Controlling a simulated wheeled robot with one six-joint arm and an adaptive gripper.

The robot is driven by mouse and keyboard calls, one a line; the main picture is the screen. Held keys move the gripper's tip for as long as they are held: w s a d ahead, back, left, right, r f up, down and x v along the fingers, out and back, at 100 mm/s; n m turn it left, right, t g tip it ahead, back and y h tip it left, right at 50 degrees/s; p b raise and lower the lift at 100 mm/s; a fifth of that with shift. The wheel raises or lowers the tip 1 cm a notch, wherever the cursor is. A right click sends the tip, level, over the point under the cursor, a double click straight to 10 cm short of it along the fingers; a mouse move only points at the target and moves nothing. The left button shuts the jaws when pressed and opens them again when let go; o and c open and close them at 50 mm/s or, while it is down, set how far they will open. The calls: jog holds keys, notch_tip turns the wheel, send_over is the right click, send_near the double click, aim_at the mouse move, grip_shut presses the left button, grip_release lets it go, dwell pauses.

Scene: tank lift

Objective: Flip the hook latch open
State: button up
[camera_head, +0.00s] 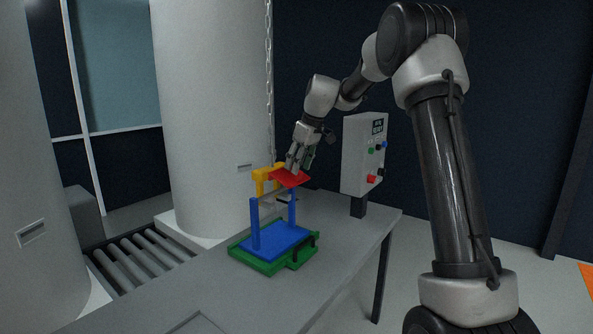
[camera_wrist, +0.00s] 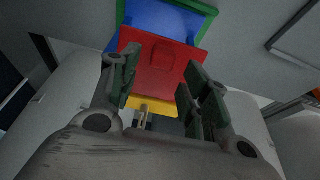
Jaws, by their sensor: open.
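A red plate (camera_head: 290,178), which appears to be the latch, sits tilted beside the yellow hook piece (camera_head: 266,174) above a blue frame (camera_head: 255,230). In the wrist view the red plate (camera_wrist: 160,68) lies between and beyond my fingers, with a strip of the yellow piece (camera_wrist: 152,106) below it. My gripper (camera_head: 298,168) points down just above the red plate. Its fingers (camera_wrist: 160,75) are apart with nothing held between them. I cannot tell whether a fingertip touches the plate.
The blue frame stands on a green tray (camera_head: 254,262) on a grey table (camera_head: 335,232). A chain (camera_head: 269,80) hangs down to the yellow piece. A control box (camera_head: 363,155) with buttons stands to the right, and a large white tank (camera_head: 205,120) stands behind.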

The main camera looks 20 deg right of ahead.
jog(key=v, duration=0.9)
